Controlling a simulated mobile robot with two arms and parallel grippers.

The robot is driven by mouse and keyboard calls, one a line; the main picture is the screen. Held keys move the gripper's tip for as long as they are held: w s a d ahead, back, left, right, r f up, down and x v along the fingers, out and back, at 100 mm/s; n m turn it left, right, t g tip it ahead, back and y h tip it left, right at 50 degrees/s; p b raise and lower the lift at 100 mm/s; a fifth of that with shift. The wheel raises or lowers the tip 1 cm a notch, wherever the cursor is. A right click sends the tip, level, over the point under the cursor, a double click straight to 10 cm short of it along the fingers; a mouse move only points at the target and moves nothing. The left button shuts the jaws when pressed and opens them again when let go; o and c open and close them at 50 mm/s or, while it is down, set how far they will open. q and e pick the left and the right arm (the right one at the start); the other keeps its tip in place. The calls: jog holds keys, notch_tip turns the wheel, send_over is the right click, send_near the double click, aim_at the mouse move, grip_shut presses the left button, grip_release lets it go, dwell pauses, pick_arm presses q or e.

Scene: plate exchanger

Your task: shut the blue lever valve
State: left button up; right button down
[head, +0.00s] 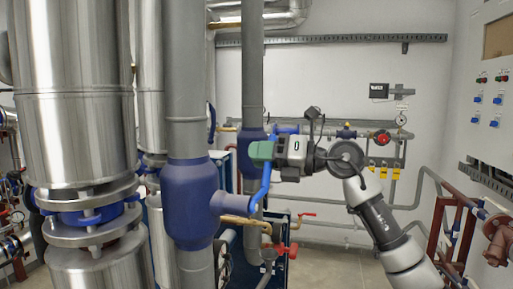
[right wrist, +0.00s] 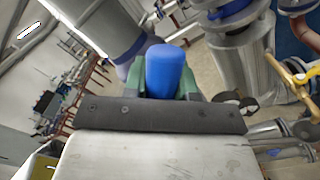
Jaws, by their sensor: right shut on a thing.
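The blue lever (head: 263,187) belongs to the blue valve body (head: 190,203) on a thick grey vertical pipe in the head view. The lever runs from the short stub on the valve's right side steeply up toward my gripper. My right gripper (head: 262,151) has its green fingers at the lever's upper end. In the right wrist view the lever's blue end (right wrist: 165,72) stands between the two green fingers, and the gripper (right wrist: 162,88) is shut on it. The fingers hide part of the lever's end. My left gripper is in neither view.
A brass valve handle (head: 246,221) sits just right of and below the valve. Red-handled valves (head: 279,249) stand lower down. A large silver clad column (head: 75,95) fills the left. A control panel (head: 490,95) is on the right wall. Open floor shows at lower right.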

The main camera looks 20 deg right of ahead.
aim_at(264, 165)
jog(key=f+m, duration=0.1)
jog(key=w+d+m+p, duration=0.1)
jog(key=w+f+m, duration=0.1)
jog(key=m, duration=0.1)
jog(key=shift+d+f, duration=0.2)
jog(key=shift+f, duration=0.15)
notch_tip(264, 165, down, 6)
jog(key=w+m+p, duration=0.1)
jog(key=m+p, duration=0.2)
jog(key=m, duration=0.3)
jog(key=shift+d, duration=0.35)
jog(key=shift+w, duration=0.1)
jog(key=c, duration=0.9)
grip_release()
